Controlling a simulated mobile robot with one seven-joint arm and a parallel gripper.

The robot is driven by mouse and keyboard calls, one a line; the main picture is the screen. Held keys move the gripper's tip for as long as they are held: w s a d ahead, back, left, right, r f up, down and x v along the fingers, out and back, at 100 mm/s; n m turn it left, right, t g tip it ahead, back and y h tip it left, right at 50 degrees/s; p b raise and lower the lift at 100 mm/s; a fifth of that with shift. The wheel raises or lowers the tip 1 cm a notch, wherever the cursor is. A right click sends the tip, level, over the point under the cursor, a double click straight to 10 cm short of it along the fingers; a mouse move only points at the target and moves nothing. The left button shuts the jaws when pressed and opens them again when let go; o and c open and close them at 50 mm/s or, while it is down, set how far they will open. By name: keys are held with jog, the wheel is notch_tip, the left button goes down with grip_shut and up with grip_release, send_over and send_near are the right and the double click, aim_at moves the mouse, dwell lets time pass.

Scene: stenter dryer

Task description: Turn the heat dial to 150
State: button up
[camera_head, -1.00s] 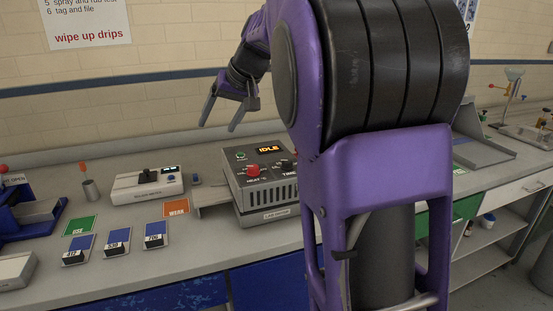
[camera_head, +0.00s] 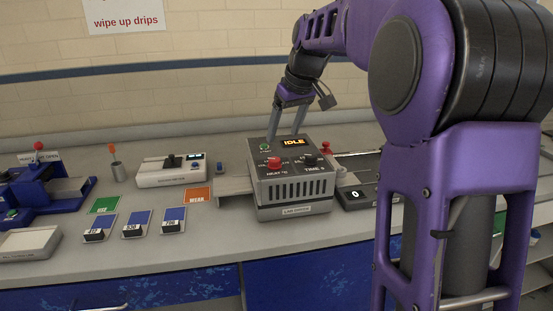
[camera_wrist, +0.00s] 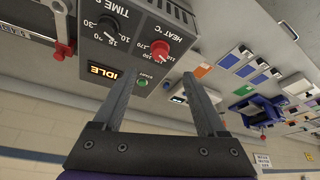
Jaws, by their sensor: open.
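The stenter dryer (camera_head: 292,188) is a grey box on the bench with a lit display reading IDLE (camera_head: 292,142). Its red heat dial (camera_head: 274,163) is on the left of the top panel and also shows in the wrist view (camera_wrist: 160,50). Numbers ring the dial, among them 150 and 170; its exact setting is too small to tell. A black time dial (camera_head: 310,159) and a green start button (camera_head: 265,147) are close by. My gripper (camera_head: 287,135) is open and empty above the back of the panel, apart from the dial. In the wrist view its fingers (camera_wrist: 158,85) point toward the dryer.
Left of the dryer are a white instrument (camera_head: 172,172), an orange card (camera_head: 198,196), a green card (camera_head: 104,205), several blue sample cards (camera_head: 135,224) and a blue device (camera_head: 40,195). A black scale-like unit (camera_head: 355,197) stands close on the right.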

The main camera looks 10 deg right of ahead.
aim_at(275, 159)
jog(key=b+x, duration=0.1)
jog(key=x, duration=0.8)
jog(key=shift+w+f, duration=0.2)
jog(key=shift+f, duration=0.15)
jog(key=shift+c, duration=0.2)
grip_shut()
